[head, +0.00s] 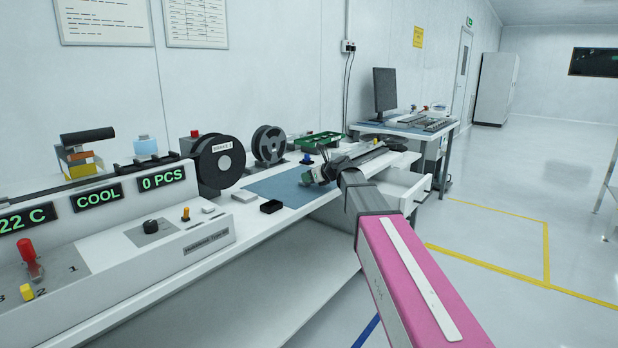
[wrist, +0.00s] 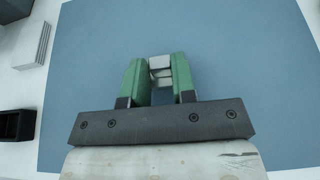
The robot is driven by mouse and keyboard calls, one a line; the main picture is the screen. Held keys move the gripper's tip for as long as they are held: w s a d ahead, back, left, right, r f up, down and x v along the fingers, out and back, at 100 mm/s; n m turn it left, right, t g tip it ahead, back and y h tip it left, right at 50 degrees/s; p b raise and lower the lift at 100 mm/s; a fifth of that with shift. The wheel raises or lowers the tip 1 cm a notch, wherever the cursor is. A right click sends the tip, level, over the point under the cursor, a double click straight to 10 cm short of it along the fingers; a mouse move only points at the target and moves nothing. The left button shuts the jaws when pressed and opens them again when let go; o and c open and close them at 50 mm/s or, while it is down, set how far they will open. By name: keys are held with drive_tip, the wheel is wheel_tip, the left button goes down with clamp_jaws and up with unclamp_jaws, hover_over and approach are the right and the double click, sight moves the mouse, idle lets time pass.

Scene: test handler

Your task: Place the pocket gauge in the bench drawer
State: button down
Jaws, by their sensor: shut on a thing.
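My gripper (head: 310,178) is low over the blue mat on the bench, with my arm reaching in from the right. In the wrist view, its green fingers (wrist: 158,75) are shut on a small pale grey-and-white thing, which looks like the pocket gauge (wrist: 160,62). Only part of the gauge shows between the fingers. I cannot tell whether it touches the mat. The bench drawer (head: 408,190) is a white drawer standing pulled out at the bench's far right end. My arm partly covers it, and its inside is mostly hidden.
The blue mat (wrist: 235,60) is clear around the gripper. A black open box (head: 271,206) and a pale flat stack (head: 245,196) lie at its left. Black reels (head: 218,163), a green tray (head: 318,141) and a blue-topped item (head: 307,159) stand behind.

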drive_tip(key=c, duration=0.9)
unclamp_jaws()
drive_tip(key=shift+f, duration=0.1)
drive_tip(key=shift+c, duration=0.2)
